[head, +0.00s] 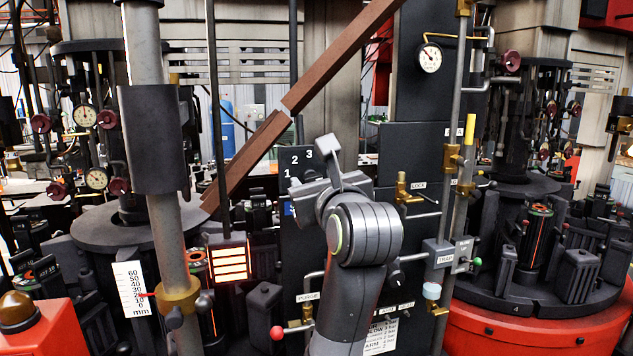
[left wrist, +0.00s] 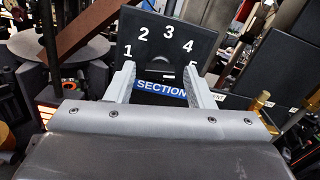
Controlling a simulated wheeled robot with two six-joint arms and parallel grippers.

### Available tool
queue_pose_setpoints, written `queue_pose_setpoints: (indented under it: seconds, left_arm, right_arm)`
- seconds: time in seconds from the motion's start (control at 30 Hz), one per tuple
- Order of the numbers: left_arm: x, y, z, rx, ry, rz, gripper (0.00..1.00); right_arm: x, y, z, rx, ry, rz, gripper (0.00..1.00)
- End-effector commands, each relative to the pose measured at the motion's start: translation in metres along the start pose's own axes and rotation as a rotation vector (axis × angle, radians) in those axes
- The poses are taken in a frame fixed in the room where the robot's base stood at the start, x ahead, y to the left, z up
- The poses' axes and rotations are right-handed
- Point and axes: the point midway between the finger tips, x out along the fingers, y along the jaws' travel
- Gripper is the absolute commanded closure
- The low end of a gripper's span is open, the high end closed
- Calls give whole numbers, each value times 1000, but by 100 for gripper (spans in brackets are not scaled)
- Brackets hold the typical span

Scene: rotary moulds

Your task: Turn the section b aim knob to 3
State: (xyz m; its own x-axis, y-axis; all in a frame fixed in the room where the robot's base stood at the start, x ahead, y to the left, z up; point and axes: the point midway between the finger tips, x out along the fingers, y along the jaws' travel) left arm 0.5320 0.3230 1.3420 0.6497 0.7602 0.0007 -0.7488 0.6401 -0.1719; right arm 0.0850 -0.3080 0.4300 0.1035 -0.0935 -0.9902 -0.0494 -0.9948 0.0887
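The dial plate (head: 291,159) shows the numbers 1, 2 and 3 in the head view, with the rest behind my gripper. In the left wrist view the dark plate (left wrist: 200,38) shows 1 to 5 in an arc above a blue label (left wrist: 160,87) reading "SECTION"; its letter is hidden by a finger. My left gripper (left wrist: 159,70) is open, its two pale fingers spread on either side of the plate's middle below the numbers. It also shows in the head view (head: 318,160), in front of the plate. A dark knob's shape and pointer cannot be made out clearly between the fingers. My right gripper is not in view.
A rust-brown slanted bar (head: 342,52) crosses above the plate. A grey pipe (head: 150,55) stands left, a lit orange panel (head: 230,262) lower left. Brass valves and pipes (head: 402,188) lie close on the right. A red-based rotary machine (head: 530,325) stands at far right.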

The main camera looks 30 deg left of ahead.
Motion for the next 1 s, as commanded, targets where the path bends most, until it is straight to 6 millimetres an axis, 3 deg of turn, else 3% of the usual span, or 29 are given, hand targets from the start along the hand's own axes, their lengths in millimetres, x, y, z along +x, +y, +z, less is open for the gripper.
queue_pose_setpoints:
  seconds: [0.03, 0.3, 0.67, 1.0]
  left_arm:
    - [0, 0, 0, 0, 0, 0, 59]
    - [0, 0, 0, 0, 0, 0, 92]
    - [0, 0, 0, -69, 0, 0, 92]
    - [0, 1, 0, -328, 0, 0, 92]
  right_arm:
    - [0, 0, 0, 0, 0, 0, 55]
    - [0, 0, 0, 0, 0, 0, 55]
    - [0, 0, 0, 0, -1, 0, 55]
    - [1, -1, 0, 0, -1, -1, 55]
